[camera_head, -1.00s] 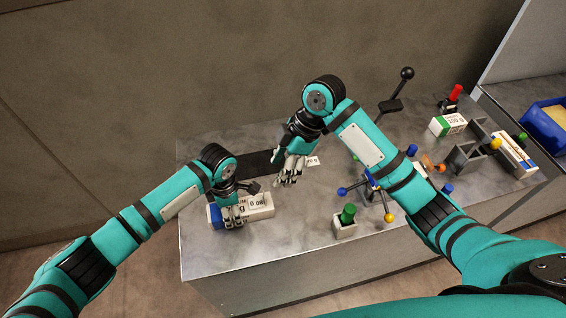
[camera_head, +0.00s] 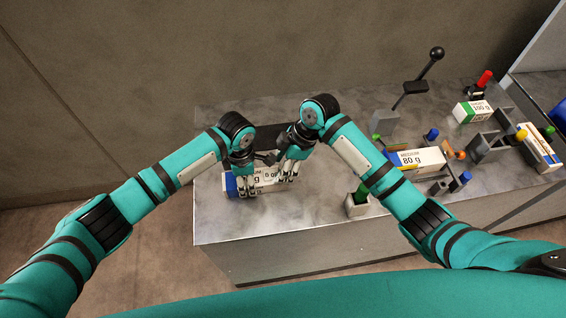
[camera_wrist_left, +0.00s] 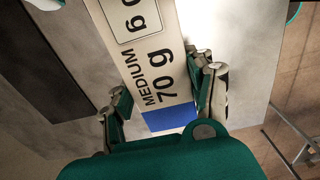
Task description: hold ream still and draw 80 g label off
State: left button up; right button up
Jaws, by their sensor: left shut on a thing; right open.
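The ream (camera_head: 268,187) is a white block with a blue end, lying on the grey table near its left edge. In the left wrist view the ream (camera_wrist_left: 160,60) reads "MEDIUM 70 g". A boxed label (camera_wrist_left: 135,17) sits on its face, cut off by the top of that view; it also shows in the head view (camera_head: 270,174), partly hidden between the grippers. My left gripper (camera_head: 243,188) is shut across the ream near its blue end. My right gripper (camera_head: 288,178) is open at the ream's other end, close to the label; whether its fingers touch is unclear.
A green-topped peg in a grey block (camera_head: 358,203) stands to the right. Beyond it are an 80 g ream (camera_head: 418,158), a green-marked 100 g ream (camera_head: 474,111), grey holders with coloured knobs and a black-knobbed lever (camera_head: 424,72). A dark mat lies behind the grippers.

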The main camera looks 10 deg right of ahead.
jog(key=shift+c, duration=0.3)
grip_shut()
jog(key=c, duration=0.7)
grip_release()
jog(key=shift+c, duration=0.2)
grip_shut()
jog(key=shift+r, duration=0.1)
jog(key=shift+r, duration=2.15)
jog(key=shift+r, duration=0.15)
